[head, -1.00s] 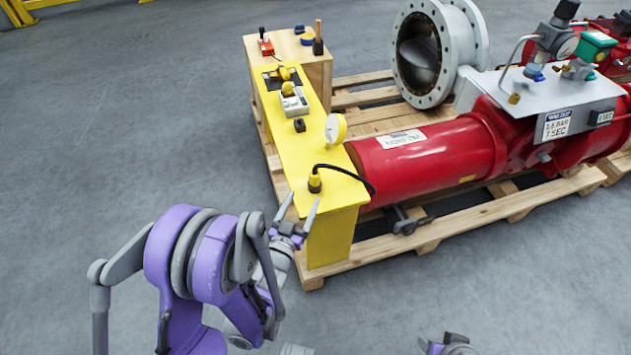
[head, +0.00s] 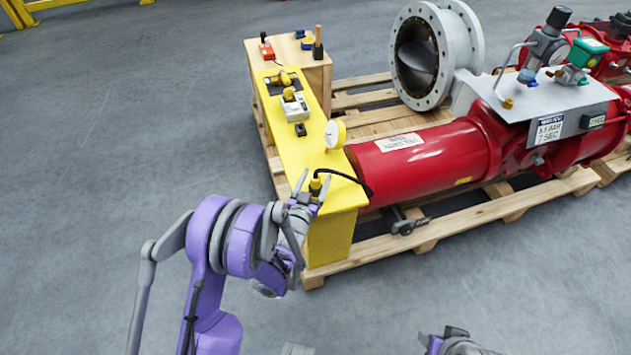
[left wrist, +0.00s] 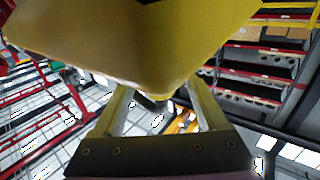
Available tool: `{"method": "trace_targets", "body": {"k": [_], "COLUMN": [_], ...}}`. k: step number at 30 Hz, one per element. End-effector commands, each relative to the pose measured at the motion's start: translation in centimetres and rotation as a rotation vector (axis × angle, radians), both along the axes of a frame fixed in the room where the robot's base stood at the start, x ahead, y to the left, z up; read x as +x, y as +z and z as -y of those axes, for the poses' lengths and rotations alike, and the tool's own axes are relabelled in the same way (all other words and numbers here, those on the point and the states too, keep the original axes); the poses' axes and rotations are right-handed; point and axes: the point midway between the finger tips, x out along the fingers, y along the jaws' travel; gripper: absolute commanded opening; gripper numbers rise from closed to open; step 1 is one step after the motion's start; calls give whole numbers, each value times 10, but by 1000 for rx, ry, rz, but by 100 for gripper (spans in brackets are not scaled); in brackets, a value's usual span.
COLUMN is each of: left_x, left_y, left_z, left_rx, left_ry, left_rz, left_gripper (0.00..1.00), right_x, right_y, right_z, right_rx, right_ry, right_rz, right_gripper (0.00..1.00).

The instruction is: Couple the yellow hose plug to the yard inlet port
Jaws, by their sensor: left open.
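The yellow hose plug (head: 315,187) stands at the near end of the yellow bench (head: 331,222), with a black hose (head: 345,175) curving off to the right. My left gripper (head: 313,178) is open, its fingers at the plug in the head view; I cannot tell whether they touch it. In the left wrist view the open fingers (left wrist: 160,106) show below a large yellow surface (left wrist: 150,40), with a small yellow and dark piece between them. Part of my right arm shows at the bottom edge; its finger state is unclear. I cannot pick out the yard inlet port with certainty.
A red actuator cylinder (head: 425,166) lies on a wooden pallet (head: 470,217) right of the bench. A metal panel (head: 545,100) carries a regulator and a brass fitting (head: 507,104). Floor at left is clear.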

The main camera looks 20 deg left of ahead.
Motion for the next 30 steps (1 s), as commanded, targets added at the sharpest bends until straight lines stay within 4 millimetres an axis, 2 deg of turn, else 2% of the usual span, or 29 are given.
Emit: {"method": "trace_targets", "body": {"k": [5, 15, 18, 30], "left_x": [0, 0, 0, -1], "left_y": [0, 0, 0, 6], "left_z": [0, 0, 0, 0], "left_rx": [0, -1, -1, -1], "left_ry": [0, 0, 0, 0], "left_rz": [0, 0, 0, 1], "left_gripper": [75, 14, 0, 0], "right_x": [0, 0, 0, 0], "right_y": [0, 0, 0, 2], "right_z": [0, 0, 0, 0], "right_rx": [0, 0, 0, 0], "right_ry": [0, 0, 0, 0], "right_rz": [0, 0, 0, 1], "right_gripper": [50, 50, 50, 50]}}
